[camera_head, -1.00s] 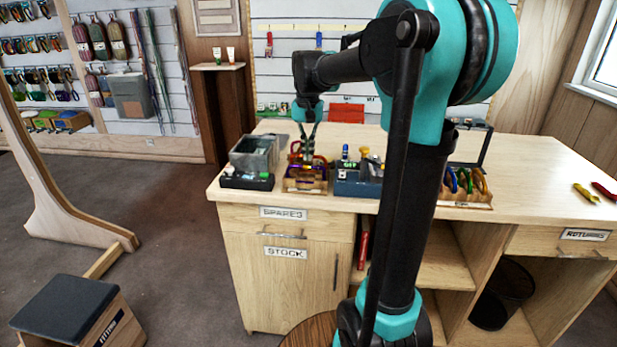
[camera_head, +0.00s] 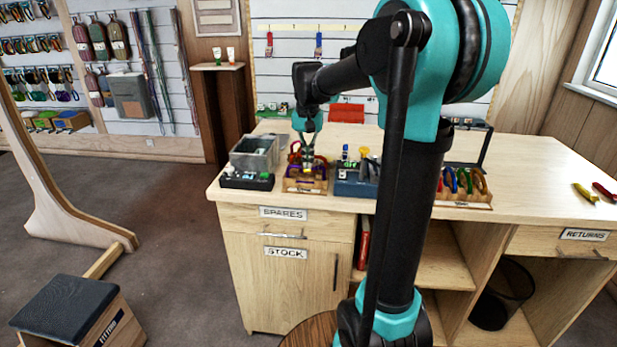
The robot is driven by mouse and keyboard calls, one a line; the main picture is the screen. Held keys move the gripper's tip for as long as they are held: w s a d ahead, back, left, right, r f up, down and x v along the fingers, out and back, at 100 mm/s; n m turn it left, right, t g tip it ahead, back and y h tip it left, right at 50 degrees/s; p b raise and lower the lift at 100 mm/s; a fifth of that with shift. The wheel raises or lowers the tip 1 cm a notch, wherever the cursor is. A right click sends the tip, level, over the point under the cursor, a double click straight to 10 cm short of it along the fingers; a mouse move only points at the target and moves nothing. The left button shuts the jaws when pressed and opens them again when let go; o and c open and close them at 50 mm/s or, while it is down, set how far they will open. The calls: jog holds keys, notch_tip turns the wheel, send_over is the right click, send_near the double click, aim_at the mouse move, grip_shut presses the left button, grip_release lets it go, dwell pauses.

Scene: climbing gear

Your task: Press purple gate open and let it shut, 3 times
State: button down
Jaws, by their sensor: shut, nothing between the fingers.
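A small wooden holder (camera_head: 304,186) stands near the left front of the counter with several coloured carabiners in it.
A grey bin (camera_head: 254,155) and a dark tray (camera_head: 246,181) stand left of the holder. A blue tool box (camera_head: 355,185) stands close on its right. A rack of coloured carabiners (camera_head: 464,192) is farther right. The counter (camera_head: 540,170) is clear between that rack and the pliers (camera_head: 585,193).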

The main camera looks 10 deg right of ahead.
jog(key=shift+r, duration=3.45)
jog(key=shift+r, duration=0.1)
jog(key=shift+f, duration=2.2)
jog(key=shift+f, duration=0.5)
jog(key=shift+f, duration=0.35)
